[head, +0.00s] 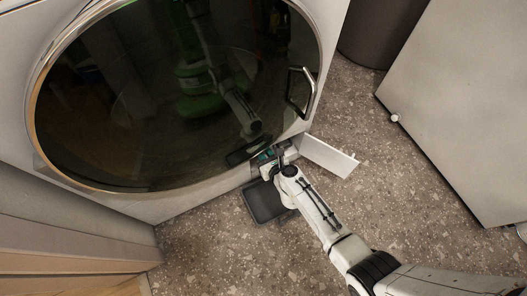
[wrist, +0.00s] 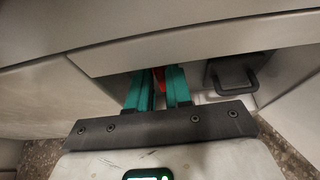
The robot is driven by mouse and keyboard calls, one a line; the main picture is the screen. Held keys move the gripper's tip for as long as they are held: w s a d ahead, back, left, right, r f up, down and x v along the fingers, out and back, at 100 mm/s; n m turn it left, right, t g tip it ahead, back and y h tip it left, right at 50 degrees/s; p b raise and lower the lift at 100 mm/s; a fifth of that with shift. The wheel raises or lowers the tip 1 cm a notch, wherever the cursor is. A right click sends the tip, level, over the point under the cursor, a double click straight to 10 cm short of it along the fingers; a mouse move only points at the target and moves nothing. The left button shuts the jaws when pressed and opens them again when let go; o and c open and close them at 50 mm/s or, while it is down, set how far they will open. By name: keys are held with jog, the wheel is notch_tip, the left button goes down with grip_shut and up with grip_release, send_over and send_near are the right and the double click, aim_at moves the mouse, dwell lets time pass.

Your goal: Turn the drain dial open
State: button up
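My gripper (head: 268,156) reaches into the low compartment at the washer's bottom front. In the wrist view its two teal fingers (wrist: 158,88) point into the opening with a narrow gap between them. A small red part (wrist: 158,79) shows in that gap; it may be the drain dial, mostly hidden by the fingers. I cannot tell whether the fingers grip it or only stand on either side. A dark grey square piece with a loop handle (wrist: 234,74) sits in the compartment to the right of the fingers, apart from them.
The white compartment flap (head: 327,157) stands open to the right. The washer's round glass door (head: 170,95) with a metal handle (head: 299,92) is above. A dark tray (head: 266,203) is beside my arm, low by the floor. A pale cabinet (head: 465,100) stands right; speckled floor lies between.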

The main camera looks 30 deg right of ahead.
grip_shut()
jog(key=shift+a+f+n+t+h+b, duration=0.45)
jog(key=shift+n+h+b, duration=0.95)
jog(key=shift+n, duration=0.85)
jog(key=shift+a+f+n+t+h+b, duration=0.3)
jog(key=shift+n+t+h+b, duration=0.4)
jog(key=shift+n+b, duration=1.3)
jog(key=shift+a+f+n+t+h+b, duration=0.4)
jog(key=shift+n+h+b, duration=0.95)
jog(key=shift+n, duration=1.1)
jog(key=shift+o, duration=1.9)
grip_release()
jog(key=shift+s+r, duration=0.1)
